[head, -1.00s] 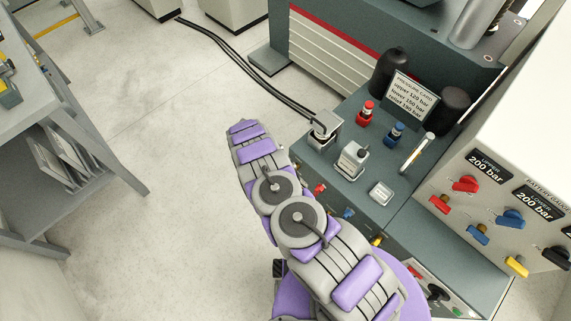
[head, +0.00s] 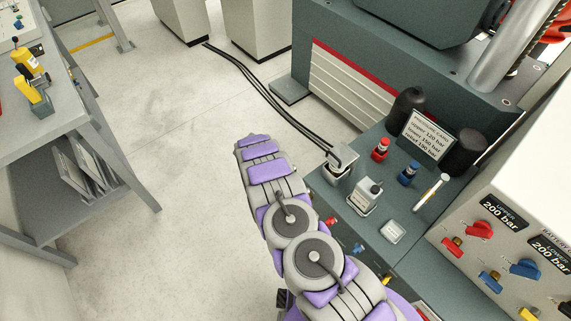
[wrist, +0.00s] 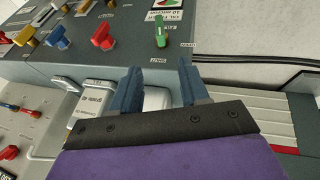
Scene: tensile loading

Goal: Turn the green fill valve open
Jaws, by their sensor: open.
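The green valve handle (wrist: 160,32) shows in the wrist view at the upper middle, on a dark grey panel (wrist: 110,62), with small labels beside it. My gripper (wrist: 157,72) is open and empty, with its two blue-grey fingers apart. In that picture the green handle lies just beyond the fingertips, between their lines, and nothing touches it. In the head view my purple and grey arm reaches toward the upper left alongside the bench. The green handle and my gripper's fingers cannot be made out there.
Red (wrist: 103,36), blue (wrist: 57,37) and yellow (wrist: 25,34) handles line the same panel. A pressure card (head: 428,136), small bottles and a metal block with cables stand on the bench top. A gauge box (head: 520,215) stands at right. A grey table (head: 60,120) is at left, with open floor between.

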